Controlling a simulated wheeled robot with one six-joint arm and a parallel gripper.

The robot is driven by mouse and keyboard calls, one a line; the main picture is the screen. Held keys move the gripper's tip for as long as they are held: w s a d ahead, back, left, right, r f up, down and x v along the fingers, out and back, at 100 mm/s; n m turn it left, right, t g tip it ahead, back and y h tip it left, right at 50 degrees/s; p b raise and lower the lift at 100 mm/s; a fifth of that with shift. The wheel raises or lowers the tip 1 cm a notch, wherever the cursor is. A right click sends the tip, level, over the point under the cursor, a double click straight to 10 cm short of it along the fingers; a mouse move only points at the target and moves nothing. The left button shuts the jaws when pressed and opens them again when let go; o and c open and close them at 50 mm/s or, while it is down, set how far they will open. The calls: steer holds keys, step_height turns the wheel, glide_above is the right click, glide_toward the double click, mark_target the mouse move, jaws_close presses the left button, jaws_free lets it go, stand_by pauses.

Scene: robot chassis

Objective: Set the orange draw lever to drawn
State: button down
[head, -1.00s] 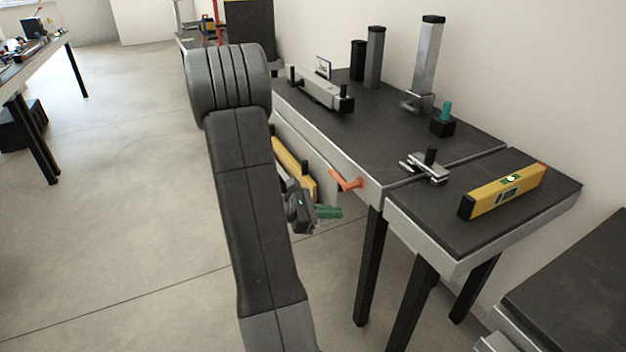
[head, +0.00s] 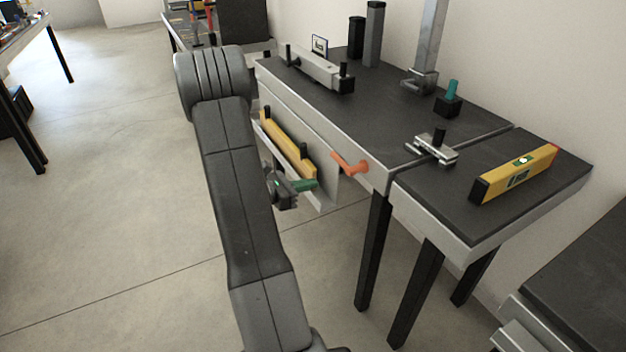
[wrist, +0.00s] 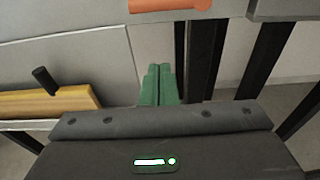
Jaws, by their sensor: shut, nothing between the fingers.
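The orange draw lever (head: 350,163) sticks out from the front edge of the workbench, near the right end of its front panel. In the wrist view the lever (wrist: 170,5) shows at the top edge, cut off by the frame. My gripper (head: 312,184) has green fingers and is below and to the left of the lever in the head view. In the wrist view the fingers (wrist: 159,77) are together and empty, pointing toward the lever with a gap between. The lever's base is partly out of the wrist view.
A yellow bar with black knobs (head: 284,138) sits on a ledge at the bench front, left of the lever. Black table legs (head: 373,250) stand below the lever. Open floor lies left.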

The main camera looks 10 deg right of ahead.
steer(key=b+x, duration=0.2)
steer(key=x, duration=0.7)
steer(key=r, duration=0.2)
steer(key=a+r, duration=0.1)
steer(key=r, duration=0.1)
steer(key=shift+s+a, duration=0.1)
steer(key=shift+s, duration=0.1)
steer(key=shift+a, duration=0.15)
